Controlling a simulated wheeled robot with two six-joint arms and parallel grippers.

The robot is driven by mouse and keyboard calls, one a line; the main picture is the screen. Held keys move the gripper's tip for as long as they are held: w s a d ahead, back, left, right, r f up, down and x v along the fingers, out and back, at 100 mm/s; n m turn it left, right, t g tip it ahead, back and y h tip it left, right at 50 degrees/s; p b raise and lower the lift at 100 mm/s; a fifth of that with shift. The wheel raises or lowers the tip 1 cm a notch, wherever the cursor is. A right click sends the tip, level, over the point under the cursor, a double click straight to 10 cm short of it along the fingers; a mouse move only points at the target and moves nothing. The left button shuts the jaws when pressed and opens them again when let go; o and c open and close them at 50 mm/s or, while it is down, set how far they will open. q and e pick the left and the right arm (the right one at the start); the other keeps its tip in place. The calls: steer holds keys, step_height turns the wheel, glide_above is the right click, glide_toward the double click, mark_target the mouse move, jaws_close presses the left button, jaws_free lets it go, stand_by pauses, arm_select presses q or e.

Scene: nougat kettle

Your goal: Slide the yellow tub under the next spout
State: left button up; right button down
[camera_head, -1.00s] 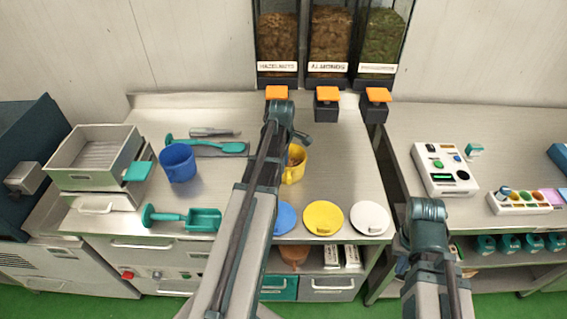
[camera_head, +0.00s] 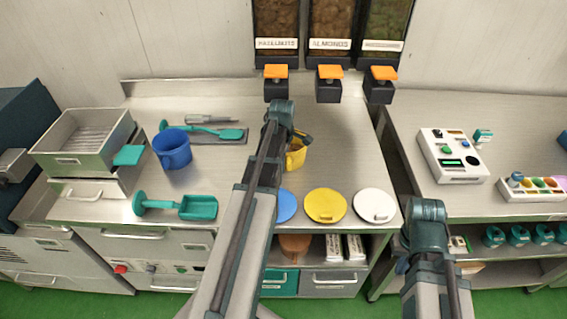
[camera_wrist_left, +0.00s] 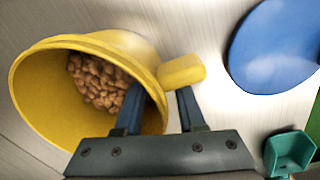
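The yellow tub (camera_head: 296,158) stands on the steel counter, in front of the dispensers and partly hidden by my left arm. In the left wrist view the tub (camera_wrist_left: 40,85) holds brown nuts, and its yellow handle (camera_wrist_left: 182,71) points right. My left gripper (camera_wrist_left: 160,92) is at the tub's rim beside the handle, its two fingers apart, one over the opening and one outside. I cannot tell if they touch it. Orange-topped spouts hang behind: hazelnuts (camera_head: 276,72), almonds (camera_head: 329,73) and a third (camera_head: 383,75). My right arm is at the lower right; its fingers are hidden.
A blue mug (camera_head: 172,150), a teal scoop (camera_head: 190,207) and a grey tray (camera_head: 85,140) are on the left. Blue (camera_head: 286,206), yellow (camera_head: 325,205) and white (camera_head: 374,206) lids lie along the front edge. The counter right of the tub is clear.

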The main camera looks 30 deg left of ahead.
arm_select(q)
steer(key=shift+c, duration=0.3)
jaws_close()
stand_by(1.1)
